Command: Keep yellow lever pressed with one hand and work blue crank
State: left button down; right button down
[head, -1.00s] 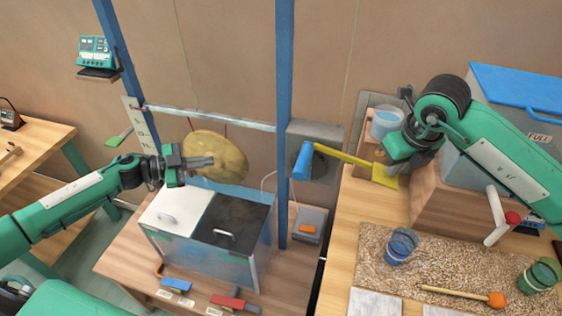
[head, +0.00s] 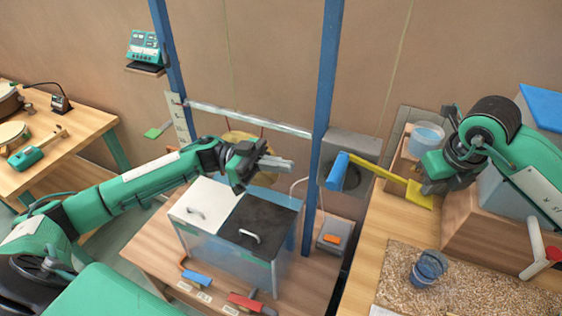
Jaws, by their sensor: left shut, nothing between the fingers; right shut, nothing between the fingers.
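The yellow lever (head: 393,175) slopes down to the right from a grey box (head: 357,148) and ends in a flat yellow paddle. My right gripper (head: 432,188) is shut, with its tip at the paddle's right end; I cannot tell whether it presses on it. The blue crank grip (head: 337,172), a blue cylinder, stands out from the front of the grey box, beside the lever's left end. My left gripper (head: 291,165) is shut and empty, its fingers pointing right, left of the blue post and apart from the blue grip. It hides much of the round gong (head: 240,139).
A blue upright post (head: 321,120) stands between my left gripper and the blue grip. Below my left gripper is a bin with white and black lids (head: 262,222). A blue cup (head: 428,268) stands on the granular mat at lower right.

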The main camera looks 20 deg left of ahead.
aim_at(334, 188)
pick_arm(q)
jog(key=d+r, duration=0.1)
jog(key=d, duration=0.6)
jog(key=shift+d+r, duration=0.25)
jog(key=shift+d, duration=0.1)
jog(key=shift+d, duration=0.1)
